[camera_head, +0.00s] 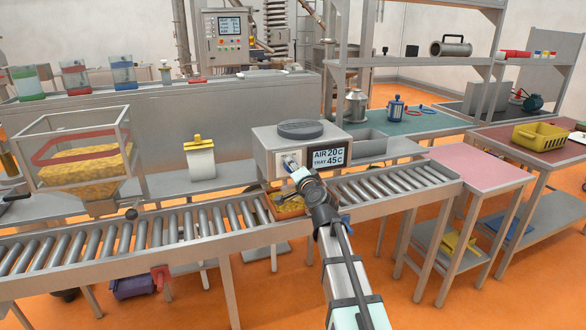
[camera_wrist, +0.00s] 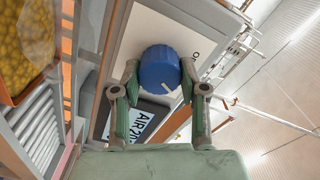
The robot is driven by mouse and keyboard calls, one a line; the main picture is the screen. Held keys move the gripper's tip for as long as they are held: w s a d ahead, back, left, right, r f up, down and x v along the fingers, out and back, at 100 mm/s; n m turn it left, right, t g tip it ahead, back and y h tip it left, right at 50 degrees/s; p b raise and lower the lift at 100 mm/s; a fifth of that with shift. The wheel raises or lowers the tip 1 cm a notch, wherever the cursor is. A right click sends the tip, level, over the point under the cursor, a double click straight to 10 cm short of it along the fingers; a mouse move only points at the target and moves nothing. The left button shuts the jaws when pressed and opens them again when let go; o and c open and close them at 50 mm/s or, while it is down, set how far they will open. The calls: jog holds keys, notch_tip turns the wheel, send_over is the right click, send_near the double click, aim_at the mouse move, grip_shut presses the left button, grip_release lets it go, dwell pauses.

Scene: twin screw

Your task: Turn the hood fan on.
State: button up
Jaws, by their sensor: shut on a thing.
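The fan hood is a grey box (camera_head: 262,152) over the roller conveyor, with a round dark cap on top. Its front display (camera_head: 329,157) reads AIR 20C, TRAY 45C. In the wrist view a round blue knob (camera_wrist: 159,62) stands out from the hood's pale front panel (camera_wrist: 190,28). A white pointer line shows on the knob's lower right, and an "O" mark is beside it. My gripper (camera_wrist: 159,78) is shut on the knob, one finger on each side. In the head view my gripper (camera_head: 292,168) is at the hood's front left and largely hides the knob.
An orange tray (camera_head: 291,214) of yellow pieces sits on the rollers (camera_head: 225,222) below the hood, close under my arm. A hopper (camera_head: 75,165) stands left, and a pink-topped table (camera_head: 480,168) stands right. Open orange floor lies in front.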

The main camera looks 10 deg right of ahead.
jog(key=shift+r, duration=0.1)
dwell(0.3)
jog(key=o, duration=1.1)
jog(key=shift+w, duration=0.1)
jog(key=shift+o, duration=0.2)
jog(key=s+d, duration=0.2)
jog(key=s, duration=1)
